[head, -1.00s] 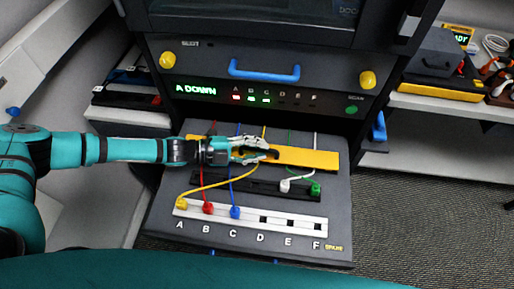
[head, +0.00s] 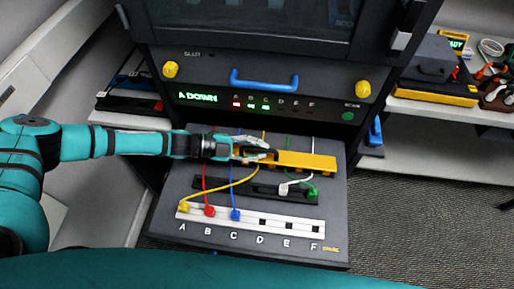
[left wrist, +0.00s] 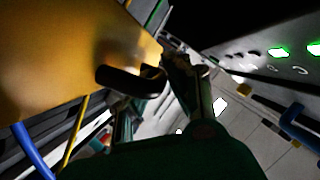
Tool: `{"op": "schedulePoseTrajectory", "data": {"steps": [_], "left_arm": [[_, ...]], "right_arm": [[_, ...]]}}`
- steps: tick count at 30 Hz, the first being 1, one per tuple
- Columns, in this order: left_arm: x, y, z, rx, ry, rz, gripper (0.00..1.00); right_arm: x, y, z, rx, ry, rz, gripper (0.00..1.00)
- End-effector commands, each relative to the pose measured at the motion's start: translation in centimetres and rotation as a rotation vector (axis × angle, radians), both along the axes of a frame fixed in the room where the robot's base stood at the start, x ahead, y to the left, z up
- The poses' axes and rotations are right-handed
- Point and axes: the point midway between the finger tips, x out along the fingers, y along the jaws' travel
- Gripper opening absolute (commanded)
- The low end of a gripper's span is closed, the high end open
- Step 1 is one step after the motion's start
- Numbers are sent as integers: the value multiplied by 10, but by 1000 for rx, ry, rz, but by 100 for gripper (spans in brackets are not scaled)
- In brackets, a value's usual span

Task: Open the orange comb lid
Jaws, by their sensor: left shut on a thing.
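The orange comb lid (head: 308,162) is a long yellow-orange bar lying across the sloping grey board, above the black comb strip (head: 240,188). Its left part is hidden behind my left arm and gripper. My left gripper (head: 268,153) is shut at the lid's middle, with its fingers on the lid. In the left wrist view the lid (left wrist: 65,50) fills the upper left as a large yellow face, and a dark rounded piece (left wrist: 130,80) lies against its edge. The finger contact is dark and partly hidden there. My right gripper is not in view.
Yellow, red, blue, green and white cables run down the board under the lid. Yellow, red and blue plugs sit in the white socket strip (head: 275,223) at A, B and C. A blue handle (head: 264,80) and yellow knobs are on the panel above. Shelves stand either side.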

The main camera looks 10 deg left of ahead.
Motion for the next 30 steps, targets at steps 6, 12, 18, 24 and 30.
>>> {"op": "schedulePoseTrajectory", "data": {"steps": [6,12,18,24,30], "left_arm": [[11,0,10,1,153,0,0],[17,0,11,0,269,1,0],[21,0,12,-1,338,1,0],[22,0,11,-1,364,1,0],[22,0,11,-2,365,2,0]], "right_arm": [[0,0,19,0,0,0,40],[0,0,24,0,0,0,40],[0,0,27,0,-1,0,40],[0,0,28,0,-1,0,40],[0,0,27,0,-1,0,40]]}}
